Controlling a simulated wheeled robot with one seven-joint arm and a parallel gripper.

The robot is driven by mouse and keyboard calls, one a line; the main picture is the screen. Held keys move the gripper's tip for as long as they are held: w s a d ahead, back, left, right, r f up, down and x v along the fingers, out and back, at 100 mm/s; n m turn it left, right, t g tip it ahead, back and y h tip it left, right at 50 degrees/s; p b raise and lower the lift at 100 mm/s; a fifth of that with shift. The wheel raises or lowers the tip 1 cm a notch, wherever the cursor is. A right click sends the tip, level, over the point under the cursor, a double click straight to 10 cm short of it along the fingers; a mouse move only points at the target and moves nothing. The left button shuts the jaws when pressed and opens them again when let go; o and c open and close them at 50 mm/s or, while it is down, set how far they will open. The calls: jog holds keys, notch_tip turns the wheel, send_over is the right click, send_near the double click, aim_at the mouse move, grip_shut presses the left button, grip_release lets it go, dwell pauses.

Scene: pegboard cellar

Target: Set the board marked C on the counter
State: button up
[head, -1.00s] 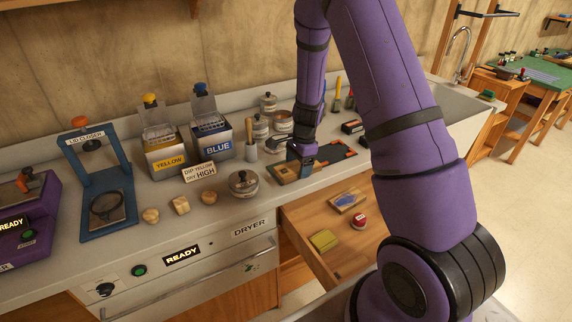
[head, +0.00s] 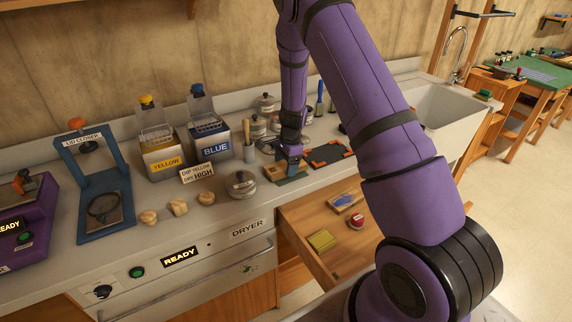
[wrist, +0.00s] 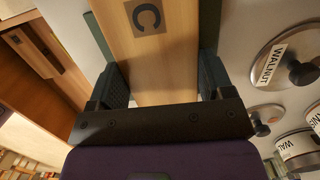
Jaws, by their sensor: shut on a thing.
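The board marked C (wrist: 150,60) is a pale wooden block with a dark square label, held between the two fingers of my gripper (wrist: 162,84) in the wrist view. In the head view my gripper (head: 289,160) points down over the counter (head: 215,215), between the round lidded tin and the dark mat. The board (head: 285,174) shows there below the fingers, low at the counter top. I cannot tell whether it touches the counter. My gripper is shut on the board.
A dark mat with orange corners (head: 329,155) lies just right of the board. A lidded tin (head: 241,184) stands to the left, and a BLUE box (head: 213,146) behind. An open drawer (head: 318,240) juts out below, with several small things in it.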

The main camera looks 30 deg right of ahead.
jog(key=shift+f, duration=0.15)
jog(key=o, duration=1)
